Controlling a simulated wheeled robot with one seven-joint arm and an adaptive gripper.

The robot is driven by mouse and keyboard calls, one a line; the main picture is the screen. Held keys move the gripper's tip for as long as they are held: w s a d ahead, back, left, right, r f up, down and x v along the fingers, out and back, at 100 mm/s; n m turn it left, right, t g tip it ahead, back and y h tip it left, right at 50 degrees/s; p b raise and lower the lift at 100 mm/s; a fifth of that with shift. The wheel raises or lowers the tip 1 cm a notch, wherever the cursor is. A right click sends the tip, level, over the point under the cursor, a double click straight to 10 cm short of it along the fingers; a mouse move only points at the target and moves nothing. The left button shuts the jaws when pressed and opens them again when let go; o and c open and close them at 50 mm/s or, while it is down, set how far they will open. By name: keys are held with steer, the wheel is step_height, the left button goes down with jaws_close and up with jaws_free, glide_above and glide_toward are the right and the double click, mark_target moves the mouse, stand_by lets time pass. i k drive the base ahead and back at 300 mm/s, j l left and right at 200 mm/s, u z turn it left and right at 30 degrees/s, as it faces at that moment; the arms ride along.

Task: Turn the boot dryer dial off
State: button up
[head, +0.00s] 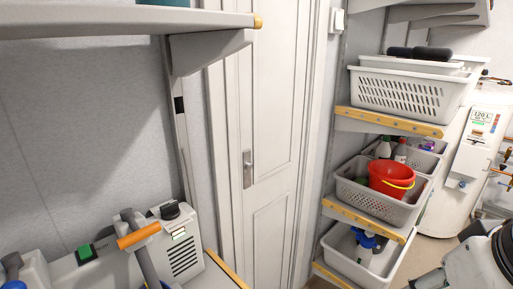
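A white box with dark vent slots (185,254), which looks like the boot dryer, stands on a surface at the lower left of the head view. A black knob (170,211), likely its dial, sits on top; its setting is too small to read. A grey tube with an orange band (138,236) rises in front of the box and hides part of it. A green switch (84,252) shows to its left. My gripper is not in view; only a grey and black part of my arm shows at the lower right, well away from the box.
A grey shelf (120,20) overhangs the left side above the box. A white door (270,130) is behind. Shelves with white baskets (400,95) and a red bucket (390,180) stand right, beside a white water heater (467,165).

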mark_target(171, 211)
steer(key=k+l+u, duration=0.1)
steer(key=u, duration=0.3)
steer(key=k+l+u, duration=0.15)
steer(key=u, duration=0.3)
steer(key=k+l+u, duration=0.1)
steer(key=u, duration=0.3)
steer(key=k+u, duration=0.25)
steer(key=u, duration=0.15)
